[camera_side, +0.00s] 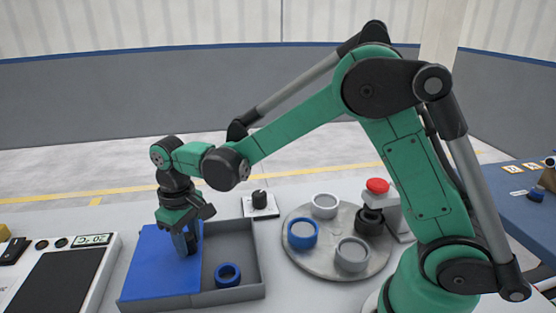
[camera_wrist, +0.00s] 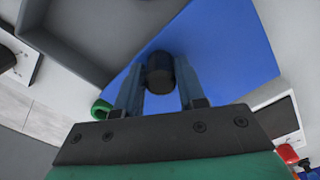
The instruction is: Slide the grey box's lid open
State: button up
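The grey box (camera_side: 256,262) stands on the table left of centre in the side view. Its blue lid (camera_side: 152,262) covers the left part, and the right part is open with a blue ring (camera_side: 228,274) inside. The wrist view shows the lid (camera_wrist: 225,45) and the open grey inside of the box (camera_wrist: 85,35) at upper left. A dark round knob (camera_wrist: 160,73) stands on the lid. My gripper (camera_side: 187,246) points down at the lid's right part. In the wrist view its fingers are on both sides of the knob and appear to touch it.
A round grey turntable (camera_side: 320,262) to the right carries a blue ring and pale rings. A red button (camera_side: 377,186) stands behind it. A small plate with a black knob (camera_side: 259,200) lies behind the box. A scale (camera_side: 60,275) stands close on the left.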

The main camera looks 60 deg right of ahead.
jog(key=o, duration=0.3)
jog(key=shift+r, duration=0.1)
jog(key=shift+r, duration=2.7)
jog(key=shift+s, duration=0.1)
jog(key=shift+s+d+r, duration=0.2)
jog(key=shift+d+r, duration=0.05)
jog(key=shift+r, duration=0.05)
jog(key=shift+s+d+r+m+t, duration=0.35)
jog(key=shift+s+d+t, duration=0.85)
jog(key=shift+s, duration=0.5)
jog(key=shift+s+d+r+m+t, duration=0.4)
jog(key=shift+s+d+t, duration=0.8)
jog(key=shift+s, duration=0.55)
jog(key=shift+s+d+r+m+t, duration=0.35)
jog(key=shift+s+d+t, duration=0.8)
jog(key=shift+s, duration=0.55)
